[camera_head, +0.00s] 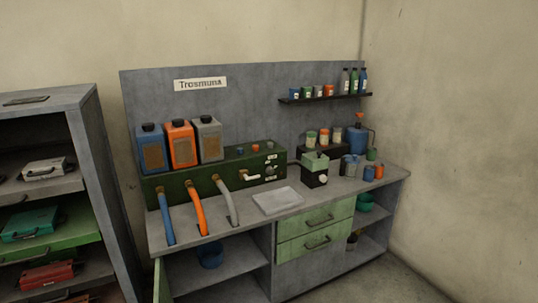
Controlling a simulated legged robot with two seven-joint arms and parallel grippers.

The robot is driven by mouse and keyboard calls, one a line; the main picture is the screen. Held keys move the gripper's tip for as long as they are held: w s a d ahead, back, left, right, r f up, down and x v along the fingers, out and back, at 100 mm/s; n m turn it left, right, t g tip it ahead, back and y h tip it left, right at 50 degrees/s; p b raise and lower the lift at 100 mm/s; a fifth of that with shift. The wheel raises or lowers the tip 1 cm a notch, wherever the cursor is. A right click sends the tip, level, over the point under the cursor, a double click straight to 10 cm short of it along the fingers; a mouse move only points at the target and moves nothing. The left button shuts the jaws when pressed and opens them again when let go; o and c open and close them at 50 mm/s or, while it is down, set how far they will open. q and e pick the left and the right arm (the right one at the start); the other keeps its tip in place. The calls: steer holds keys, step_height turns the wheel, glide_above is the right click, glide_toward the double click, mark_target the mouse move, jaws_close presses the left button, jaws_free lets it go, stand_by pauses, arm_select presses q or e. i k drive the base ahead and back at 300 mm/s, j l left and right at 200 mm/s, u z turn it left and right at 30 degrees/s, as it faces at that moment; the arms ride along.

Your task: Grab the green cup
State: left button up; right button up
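A small green cup (371,154) stands near the back right of the grey workbench, close to the blue jug (358,139). Other green vessels also show: a green container (365,202) on the upper right shelf under the bench and a darker one (352,242) partly hidden below it. Neither of my grippers is in view, and nothing is being held in the picture.
Blue and orange cups (379,171) stand in front of the green cup. A small box-shaped device (315,169) is to their left. A wall shelf (325,98) with jars and bottles hangs above. A grey pad (277,201) lies mid-bench. A shelf rack (85,140) stands left.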

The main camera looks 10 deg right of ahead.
mark_target(372, 151)
steer(key=i+l+u, duration=0.1)
steer(key=l, duration=0.35)
steer(key=i+l+u, duration=0.1)
steer(key=i+l, duration=0.2)
steer(key=l, duration=0.15)
steer(key=i+l+u, duration=0.15)
steer(key=l, duration=0.35)
steer(key=i+l+u, duration=0.1)
steer(key=l, duration=0.35)
steer(key=i+l+u, duration=0.1)
steer(key=l, duration=0.4)
steer(key=i+l+u, duration=0.1)
steer(key=l, duration=0.45)
steer(key=i+l+u, duration=0.1)
steer(key=l, duration=0.4)
